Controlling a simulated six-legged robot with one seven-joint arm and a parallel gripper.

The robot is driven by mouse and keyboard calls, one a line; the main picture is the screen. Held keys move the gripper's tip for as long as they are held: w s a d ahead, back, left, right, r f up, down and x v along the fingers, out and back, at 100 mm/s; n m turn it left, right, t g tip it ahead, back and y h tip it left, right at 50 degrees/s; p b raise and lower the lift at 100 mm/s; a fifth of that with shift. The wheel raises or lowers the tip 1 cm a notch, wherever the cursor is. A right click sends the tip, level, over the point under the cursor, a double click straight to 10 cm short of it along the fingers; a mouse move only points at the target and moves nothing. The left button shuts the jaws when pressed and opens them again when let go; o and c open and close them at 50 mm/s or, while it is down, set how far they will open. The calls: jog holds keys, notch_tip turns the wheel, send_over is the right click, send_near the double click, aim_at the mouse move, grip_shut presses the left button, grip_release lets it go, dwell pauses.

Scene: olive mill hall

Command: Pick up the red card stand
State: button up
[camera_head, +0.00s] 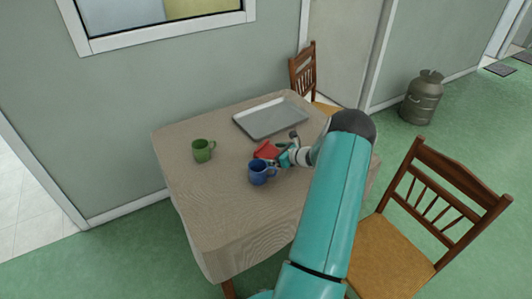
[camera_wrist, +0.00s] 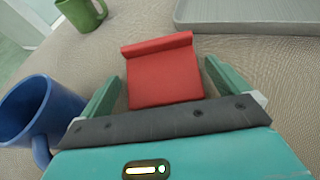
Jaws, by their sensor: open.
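The red card stand (camera_wrist: 165,75) lies on the tablecloth in the wrist view, its rolled edge away from me. My gripper (camera_wrist: 163,88) is open, with one green finger on each side of the stand's near part. I cannot tell whether the fingers touch it. In the head view, the red card stand (camera_head: 266,150) shows in small part behind the blue mug, at the tip of my gripper (camera_head: 284,156). My arm and gripper hide some of the table there.
A blue mug (camera_wrist: 35,110) stands close to the left of my gripper; it also shows in the head view (camera_head: 259,173). A green mug (camera_head: 203,150) stands farther left. A grey tray (camera_head: 270,118) lies at the table's back. Wooden chairs stand behind and at right.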

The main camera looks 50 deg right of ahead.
aim_at(268, 153)
jog(key=shift+x, duration=1.15)
jog(key=c, duration=0.9)
jog(key=shift+r, duration=0.1)
